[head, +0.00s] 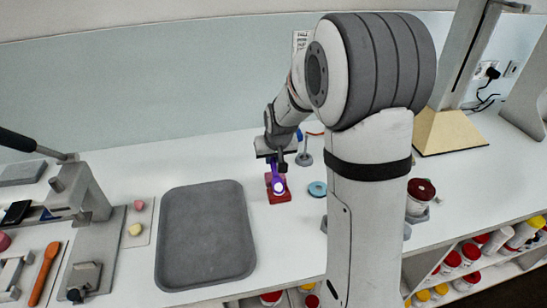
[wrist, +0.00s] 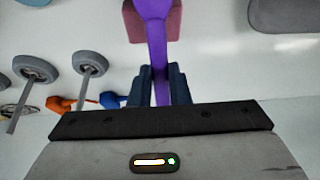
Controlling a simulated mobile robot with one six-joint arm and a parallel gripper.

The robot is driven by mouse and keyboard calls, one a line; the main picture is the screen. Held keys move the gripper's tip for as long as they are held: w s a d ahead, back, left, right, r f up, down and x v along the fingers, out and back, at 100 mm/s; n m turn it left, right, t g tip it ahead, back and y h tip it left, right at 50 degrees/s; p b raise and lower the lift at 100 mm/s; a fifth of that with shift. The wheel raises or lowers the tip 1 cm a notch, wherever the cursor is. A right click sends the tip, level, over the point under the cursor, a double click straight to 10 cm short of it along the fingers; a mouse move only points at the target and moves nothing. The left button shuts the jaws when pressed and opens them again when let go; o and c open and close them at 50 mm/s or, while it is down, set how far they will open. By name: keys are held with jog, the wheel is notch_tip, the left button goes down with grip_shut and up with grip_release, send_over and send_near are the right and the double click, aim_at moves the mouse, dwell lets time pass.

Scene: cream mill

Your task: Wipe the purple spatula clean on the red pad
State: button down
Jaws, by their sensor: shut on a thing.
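The purple spatula (wrist: 156,40) is held in my gripper (wrist: 160,78), whose two dark fingers are shut on its handle in the wrist view. Its far end lies over the red pad (wrist: 175,22), which shows on both sides of it. In the head view my gripper (head: 279,163) points down over the red pad (head: 279,197), and the purple spatula (head: 274,171) reaches down to it. A bright white patch shows on the spatula's end there. I cannot tell whether the spatula presses on the pad or hovers just above it.
A large grey tray (head: 205,240) lies left of the pad. A blue ring-shaped thing (head: 317,189) sits to the right, near my arm. Shelves with several jars (head: 470,256) are at the right.

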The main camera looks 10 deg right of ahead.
jog(key=shift+w, duration=0.8)
jog(key=shift+s+b, duration=0.35)
jog(key=shift+s, duration=0.45)
jog(key=shift+w, duration=0.8)
jog(key=shift+s, duration=0.2)
jog(key=shift+s+b, duration=0.3)
jog(key=shift+s, duration=0.3)
jog(key=shift+w, duration=0.8)
jog(key=shift+s, duration=0.1)
